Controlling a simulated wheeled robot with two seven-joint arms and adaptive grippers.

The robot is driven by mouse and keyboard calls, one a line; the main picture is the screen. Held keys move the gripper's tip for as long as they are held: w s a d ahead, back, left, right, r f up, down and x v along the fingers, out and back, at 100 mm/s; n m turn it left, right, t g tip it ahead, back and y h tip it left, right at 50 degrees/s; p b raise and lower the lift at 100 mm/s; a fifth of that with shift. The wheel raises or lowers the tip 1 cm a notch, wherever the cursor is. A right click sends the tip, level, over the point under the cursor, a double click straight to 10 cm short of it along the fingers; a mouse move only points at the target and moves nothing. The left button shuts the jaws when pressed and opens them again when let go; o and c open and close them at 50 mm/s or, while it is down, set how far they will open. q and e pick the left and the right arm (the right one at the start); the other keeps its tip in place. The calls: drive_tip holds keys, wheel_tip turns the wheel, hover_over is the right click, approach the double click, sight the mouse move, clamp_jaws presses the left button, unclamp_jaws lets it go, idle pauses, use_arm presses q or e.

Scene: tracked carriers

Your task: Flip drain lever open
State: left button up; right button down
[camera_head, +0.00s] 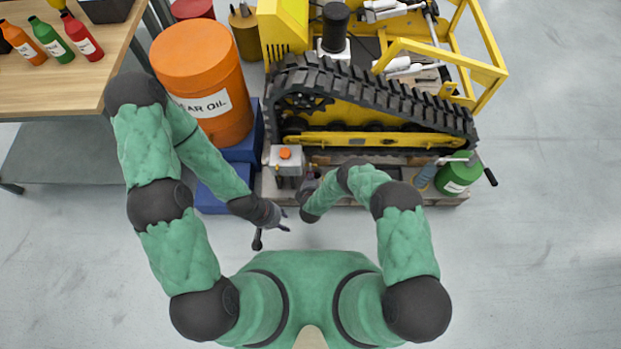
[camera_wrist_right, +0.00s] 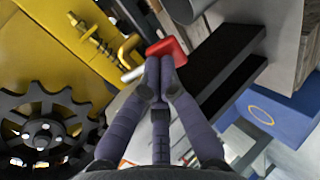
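The drain lever has a red grip (camera_wrist_right: 170,48) and a short pale metal shaft (camera_wrist_right: 132,74), seen in the right wrist view beside the yellow machine body. My right gripper (camera_wrist_right: 158,72) has its dark fingers drawn together, with the tips overlapping the red grip; I see no gap between them and cannot tell whether they press on it. In the head view my right gripper (camera_head: 309,184) is low at the machine's near left corner, and the lever is hidden there. My left gripper (camera_head: 277,222) is open and empty, in front of the blue base.
The yellow tracked carrier (camera_head: 370,141) stands ahead on a pallet. A grey box with an orange cap (camera_head: 286,160) sits left of my right gripper. An orange gear oil drum (camera_head: 207,80), a green can (camera_head: 459,174) and a wooden table (camera_head: 70,75) stand around. The right floor is clear.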

drive_tip(key=shift+w+f, duration=0.35)
drive_tip(key=shift+f, duration=0.3)
use_arm(q)
drive_tip(key=shift+r, duration=0.1)
use_arm(e)
drive_tip(key=shift+r, duration=0.1)
